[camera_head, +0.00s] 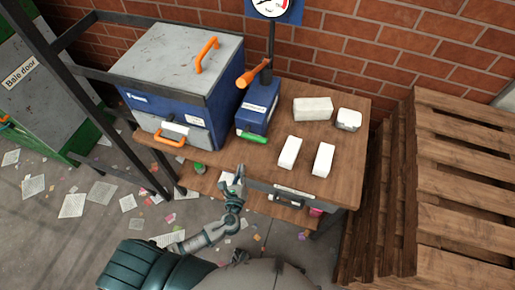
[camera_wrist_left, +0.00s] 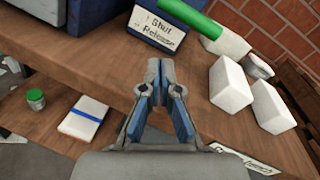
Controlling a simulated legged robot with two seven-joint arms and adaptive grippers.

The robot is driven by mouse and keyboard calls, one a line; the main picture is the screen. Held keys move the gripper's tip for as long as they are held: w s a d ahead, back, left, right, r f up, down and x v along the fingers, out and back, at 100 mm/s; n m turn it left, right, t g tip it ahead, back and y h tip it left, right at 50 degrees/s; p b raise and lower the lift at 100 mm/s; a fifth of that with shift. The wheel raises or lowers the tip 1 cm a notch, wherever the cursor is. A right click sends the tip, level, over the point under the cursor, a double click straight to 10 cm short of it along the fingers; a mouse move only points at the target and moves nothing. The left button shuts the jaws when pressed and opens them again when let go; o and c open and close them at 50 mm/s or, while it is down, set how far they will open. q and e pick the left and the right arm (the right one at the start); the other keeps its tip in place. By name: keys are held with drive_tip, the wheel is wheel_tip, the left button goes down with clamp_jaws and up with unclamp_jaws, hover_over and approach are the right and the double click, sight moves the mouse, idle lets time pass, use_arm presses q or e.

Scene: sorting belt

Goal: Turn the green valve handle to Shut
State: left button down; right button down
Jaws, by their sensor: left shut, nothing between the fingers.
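The green valve handle (camera_head: 252,137) sticks out low on the front of a small blue box (camera_head: 258,106) on the wooden bench. It lies nearly level across the head view. In the left wrist view the green handle (camera_wrist_left: 192,18) slants down to the right at the top. A white label (camera_wrist_left: 160,25) beside it reads "Shut" and "Release". My left gripper (camera_head: 240,170) is in front of the bench edge, below the handle and apart from it. In the left wrist view its fingers (camera_wrist_left: 160,66) are together and empty. My right gripper is not in view.
Several white blocks (camera_head: 312,108) stand right of the blue box. A larger blue and grey machine (camera_head: 185,80) with orange handles is on the left. An orange lever (camera_head: 253,73) and gauge (camera_head: 271,5) rise above. A lower shelf holds a green-lidded jar (camera_wrist_left: 36,98). Wooden pallets (camera_head: 440,180) stand right.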

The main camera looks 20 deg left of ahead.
use_arm(q)
drive_tip(key=d+m+h, duration=0.1)
drive_tip(key=m, duration=0.1)
drive_tip(key=d+m+t+h, duration=0.1)
drive_tip(key=m, duration=0.1)
drive_tip(key=w+d+m+h, duration=0.1)
drive_tip(key=m, duration=0.2)
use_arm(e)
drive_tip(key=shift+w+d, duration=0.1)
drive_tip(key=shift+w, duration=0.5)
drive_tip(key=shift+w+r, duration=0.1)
